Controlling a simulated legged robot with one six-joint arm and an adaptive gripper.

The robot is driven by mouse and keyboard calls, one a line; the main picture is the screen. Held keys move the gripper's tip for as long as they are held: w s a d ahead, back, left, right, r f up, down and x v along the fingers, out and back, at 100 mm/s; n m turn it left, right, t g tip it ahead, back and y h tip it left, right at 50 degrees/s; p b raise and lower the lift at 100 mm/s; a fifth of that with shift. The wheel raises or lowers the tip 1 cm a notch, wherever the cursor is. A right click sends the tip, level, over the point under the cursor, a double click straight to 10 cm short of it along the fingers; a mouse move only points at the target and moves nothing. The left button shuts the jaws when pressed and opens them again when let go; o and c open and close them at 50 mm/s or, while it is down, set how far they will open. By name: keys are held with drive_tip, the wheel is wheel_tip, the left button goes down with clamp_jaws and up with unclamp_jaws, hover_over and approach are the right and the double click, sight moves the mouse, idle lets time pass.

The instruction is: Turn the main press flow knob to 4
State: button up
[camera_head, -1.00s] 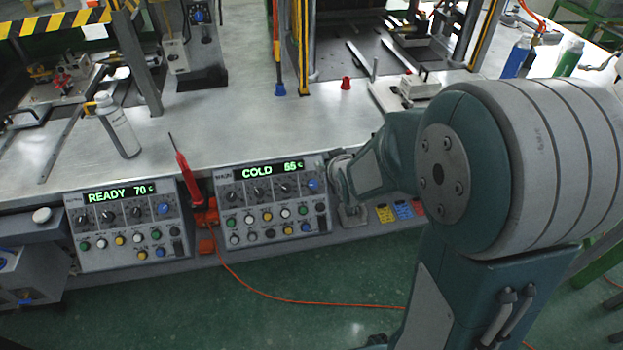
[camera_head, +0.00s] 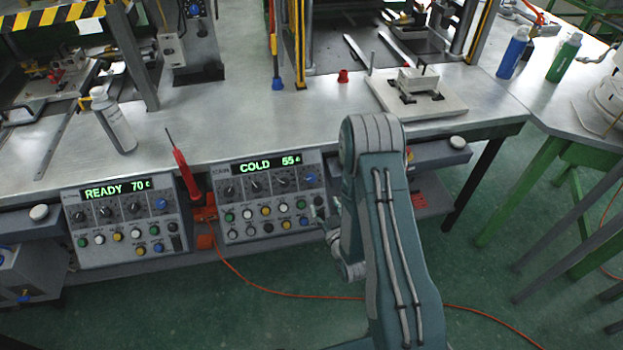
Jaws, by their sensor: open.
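The main press panel (camera_head: 268,196) is the right one of two grey control panels on the bench front. Its green display (camera_head: 265,164) reads COLD 55 C. A row of dark knobs (camera_head: 255,186) and a blue knob (camera_head: 310,179) sits under the display, with several coloured buttons below. The labels are too small to read, so I cannot tell which knob is flow or its setting. My gripper (camera_head: 322,214) is open at the panel's lower right edge, low and partly hidden by my arm. It looks empty, and I cannot tell whether it touches the panel.
A second panel (camera_head: 125,219) reading READY 70 C stands to the left. A red tool (camera_head: 184,174) stands upright between the panels, near an orange cable (camera_head: 290,294). The floor in front is mostly clear.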

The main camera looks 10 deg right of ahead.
sight(311, 179)
drive_tip(key=w, duration=0.3)
drive_tip(key=w+a, duration=0.1)
drive_tip(key=w, duration=0.6)
drive_tip(key=shift+w+a, duration=0.15)
drive_tip(key=shift+w, duration=0.2)
clamp_jaws()
